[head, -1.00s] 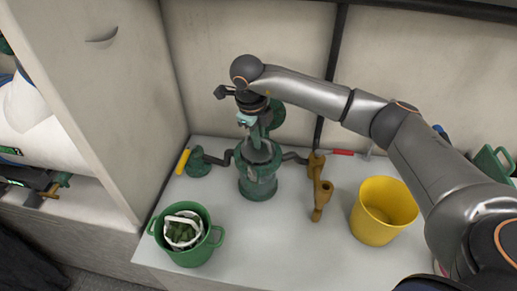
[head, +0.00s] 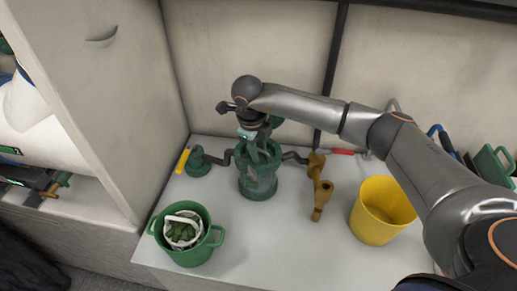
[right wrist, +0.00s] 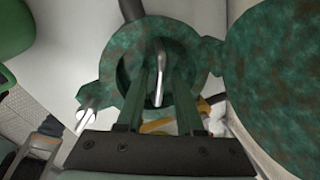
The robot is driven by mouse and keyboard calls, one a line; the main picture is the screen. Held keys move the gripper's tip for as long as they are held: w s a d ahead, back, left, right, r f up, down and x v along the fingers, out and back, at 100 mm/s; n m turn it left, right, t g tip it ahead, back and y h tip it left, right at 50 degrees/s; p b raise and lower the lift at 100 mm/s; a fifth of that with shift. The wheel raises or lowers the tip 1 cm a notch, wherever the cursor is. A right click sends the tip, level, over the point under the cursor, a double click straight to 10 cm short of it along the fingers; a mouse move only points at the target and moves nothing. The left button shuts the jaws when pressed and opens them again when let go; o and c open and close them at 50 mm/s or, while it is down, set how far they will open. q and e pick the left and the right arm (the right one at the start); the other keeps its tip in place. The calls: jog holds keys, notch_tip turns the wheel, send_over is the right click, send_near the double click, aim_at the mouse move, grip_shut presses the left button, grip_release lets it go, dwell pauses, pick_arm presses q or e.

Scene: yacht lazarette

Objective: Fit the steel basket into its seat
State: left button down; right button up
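The green strainer housing (head: 258,183) stands upright on the white bench, its round lid (right wrist: 285,85) swung open beside its mouth. My right gripper (head: 256,142) is above the mouth, pointing down. The basket's body is mostly hidden inside the housing and behind the fingers. I cannot tell whether it touches the bottom. My left gripper is not in view.
A green bucket (head: 161,231) holding a white-rimmed basket with green matter stands front left. A yellow bucket (head: 364,224) stands right. A brown-yellow valve fitting (head: 319,192) lies beside the housing, and a red-handled tool (head: 343,152) lies behind.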

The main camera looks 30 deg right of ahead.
aim_at(254, 164)
jog(key=shift+r, duration=0.2)
jog(key=v, duration=1.2)
jog(key=shift+f, duration=0.1)
